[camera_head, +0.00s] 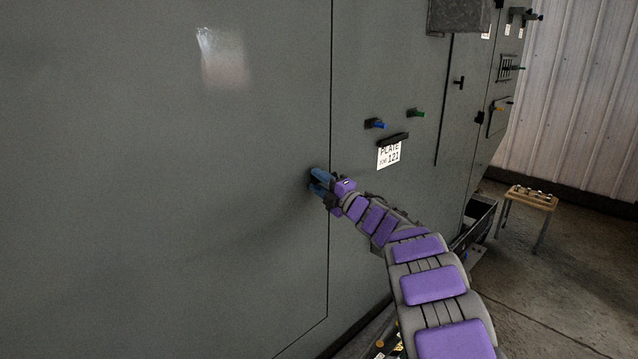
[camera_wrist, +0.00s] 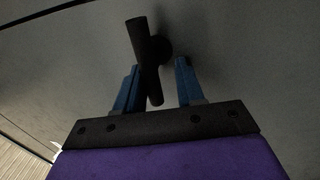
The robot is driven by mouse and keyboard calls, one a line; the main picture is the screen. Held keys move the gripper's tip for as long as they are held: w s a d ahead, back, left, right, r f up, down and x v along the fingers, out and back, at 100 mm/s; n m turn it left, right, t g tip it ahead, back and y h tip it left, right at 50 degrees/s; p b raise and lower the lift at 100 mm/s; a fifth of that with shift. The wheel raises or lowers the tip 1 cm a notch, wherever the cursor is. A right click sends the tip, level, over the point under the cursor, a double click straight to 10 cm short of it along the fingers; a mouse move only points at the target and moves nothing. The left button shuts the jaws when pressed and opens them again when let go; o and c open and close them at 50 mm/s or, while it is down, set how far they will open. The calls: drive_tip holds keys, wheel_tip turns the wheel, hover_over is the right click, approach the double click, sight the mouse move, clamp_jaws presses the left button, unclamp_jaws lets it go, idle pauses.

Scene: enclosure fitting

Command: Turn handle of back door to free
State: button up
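The back door (camera_head: 180,200) is a large flat grey panel filling the left of the head view, flush with the enclosure. Its black handle (camera_wrist: 148,55) shows in the wrist view as a bar on a round hub, slightly tilted from upright in that picture. In the head view the handle is mostly hidden by my gripper (camera_head: 318,180), close to the door's right edge. In the wrist view my gripper (camera_wrist: 160,68) has its blue fingers apart, with the bar's lower part between them. The bar is very near the left finger; I cannot tell if they touch. A gap shows to the right finger.
Right of the door seam are a blue knob (camera_head: 376,124), a green knob (camera_head: 416,113) and a white label plate (camera_head: 389,155). A grey box (camera_head: 458,15) juts out above. A small wooden-topped table (camera_head: 532,197) stands on open floor at right.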

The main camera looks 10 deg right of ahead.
drive_tip(key=shift+s+d+r, duration=0.1)
drive_tip(key=shift+s+r, duration=0.05)
drive_tip(key=shift+r, duration=0.05)
drive_tip(key=p+v, duration=0.2)
drive_tip(key=v, duration=1.5)
drive_tip(key=shift+d+f, duration=0.2)
drive_tip(key=shift+f, duration=0.05)
drive_tip(key=s+d+r+m+h, duration=0.25)
drive_tip(key=d+m+h, duration=0.55)
drive_tip(key=m+h, duration=0.4)
drive_tip(key=s+d+f+m+g+h, duration=0.25)
drive_tip(key=s+m+g+h, duration=0.35)
drive_tip(key=s, duration=0.4)
drive_tip(key=s+a+f+m+g+y, duration=0.2)
drive_tip(key=s+a+f+g, duration=0.2)
drive_tip(key=s, duration=0.9)
drive_tip(key=s+a+f+m+g+y, duration=0.2)
drive_tip(key=s+a, duration=0.6)
drive_tip(key=s, duration=0.5)
drive_tip(key=s+a+f+m+g+y, duration=0.2)
drive_tip(key=s+a+f+g, duration=0.4)
drive_tip(key=s, duration=0.7)
drive_tip(key=shift+a+m, duration=0.6)
drive_tip(key=shift+m, duration=0.1)
